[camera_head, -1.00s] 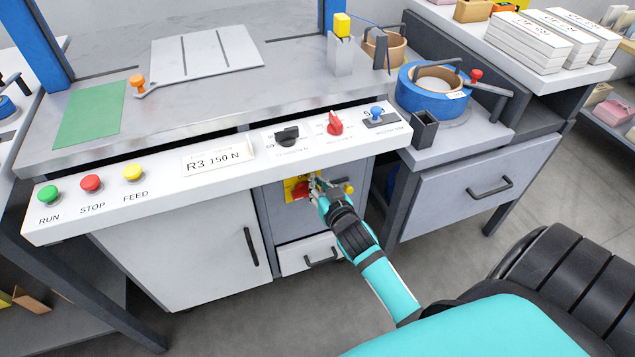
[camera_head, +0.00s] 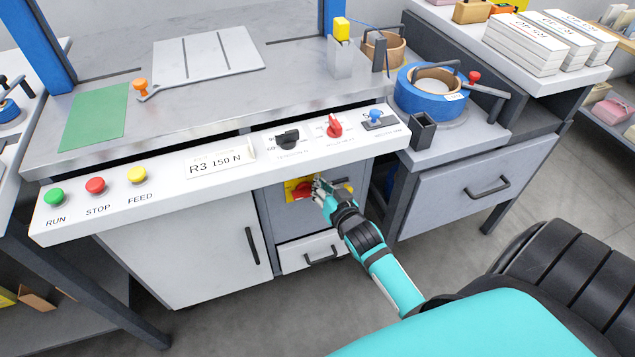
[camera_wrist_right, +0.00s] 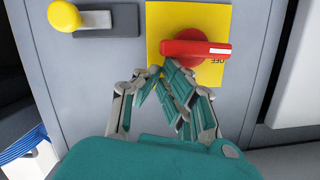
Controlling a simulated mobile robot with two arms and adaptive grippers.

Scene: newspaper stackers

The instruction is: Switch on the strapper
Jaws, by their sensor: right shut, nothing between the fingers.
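The strapper is the machine with the white front panel (camera_head: 222,165) and a grey cabinet under it. A red rotary switch (camera_head: 304,189) on a yellow plate sits on the cabinet front below the panel. In the right wrist view the red handle (camera_wrist_right: 195,50) lies sideways, its white-marked end to the right, near an upside-down "OFF" on the yellow plate (camera_wrist_right: 175,17). My right gripper (camera_head: 318,185) is shut and empty at the switch; in the wrist view its fingertips (camera_wrist_right: 160,72) are at the plate's lower edge beside the handle. I cannot tell whether they touch. My left gripper is not in view.
A yellow knob (camera_wrist_right: 64,16) on a dark bracket is beside the plate. Green, red and yellow buttons (camera_head: 95,186) are on the panel's left; a black knob (camera_head: 287,138) and red knob (camera_head: 334,126) are on its right. A drawer (camera_head: 312,252) is below.

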